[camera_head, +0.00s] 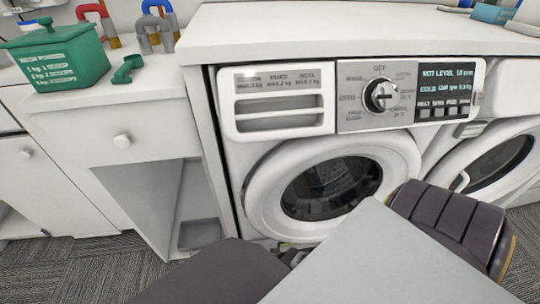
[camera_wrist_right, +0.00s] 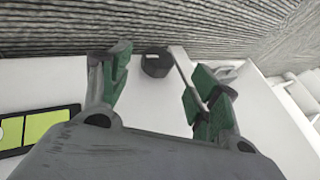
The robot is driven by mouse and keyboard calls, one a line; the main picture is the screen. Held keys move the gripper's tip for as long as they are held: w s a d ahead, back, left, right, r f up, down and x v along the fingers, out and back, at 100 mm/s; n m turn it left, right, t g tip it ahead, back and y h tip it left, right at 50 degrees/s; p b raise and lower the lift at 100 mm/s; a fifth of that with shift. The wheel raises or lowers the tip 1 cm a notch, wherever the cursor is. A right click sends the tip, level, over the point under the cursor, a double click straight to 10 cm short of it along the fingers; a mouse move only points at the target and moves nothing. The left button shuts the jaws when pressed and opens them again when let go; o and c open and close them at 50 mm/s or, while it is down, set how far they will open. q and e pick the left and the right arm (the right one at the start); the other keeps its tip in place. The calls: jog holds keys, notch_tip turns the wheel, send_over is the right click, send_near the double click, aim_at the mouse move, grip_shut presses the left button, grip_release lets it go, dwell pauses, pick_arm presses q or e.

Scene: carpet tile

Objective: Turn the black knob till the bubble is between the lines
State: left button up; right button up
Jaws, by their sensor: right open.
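In the right wrist view a black knob (camera_wrist_right: 156,62) with a faceted rim sits at the edge of a white surface, near the carpet. My right gripper (camera_wrist_right: 160,72) is open, its green-padded fingers apart on either side of the knob in the picture; I cannot tell whether they touch it. A level vial (camera_wrist_right: 40,130), yellow-green in a black frame, is at the left edge of that view. In the head view my own arm parts hide the knob and vial. My left gripper is not in view.
A white washing machine (camera_head: 275,165) has a dial (camera_head: 380,95) and a display (camera_head: 446,92) reading "NOT LEVEL". A second machine (camera_head: 510,155) stands close at right. A cabinet (camera_head: 120,125) at left carries a green box (camera_head: 58,60) and a green scoop (camera_head: 127,68). Grey carpet (camera_head: 85,270) lies in front.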

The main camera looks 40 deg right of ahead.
jog(key=v, duration=0.6)
dwell(0.4)
jog(key=shift+a, duration=0.1)
dwell(0.5)
jog(key=w+a+r+n+g, duration=0.1)
jog(key=a+r+n, duration=0.25)
jog(key=r, duration=0.65)
jog(key=a+r+n+g, duration=0.1)
jog(key=a+r+n, duration=0.25)
jog(key=r, duration=0.65)
pick_arm(q)
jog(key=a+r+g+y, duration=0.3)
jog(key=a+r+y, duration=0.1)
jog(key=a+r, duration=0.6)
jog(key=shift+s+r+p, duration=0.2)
jog(key=shift+p, duration=0.15)
pick_arm(e)
notch_tip(320, 180, up, 10)
jog(key=s+d+n+g+h, duration=0.1)
jog(key=s+h, duration=0.1)
jog(key=s, duration=0.1)
jog(key=shift+d+r+n, duration=0.15)
jog(key=shift+n, duration=0.15)
pick_arm(q)
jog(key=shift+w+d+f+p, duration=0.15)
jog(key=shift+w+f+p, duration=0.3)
jog(key=shift+p, duration=0.85)
pick_arm(e)
jog(key=shift+w+f, duration=0.45)
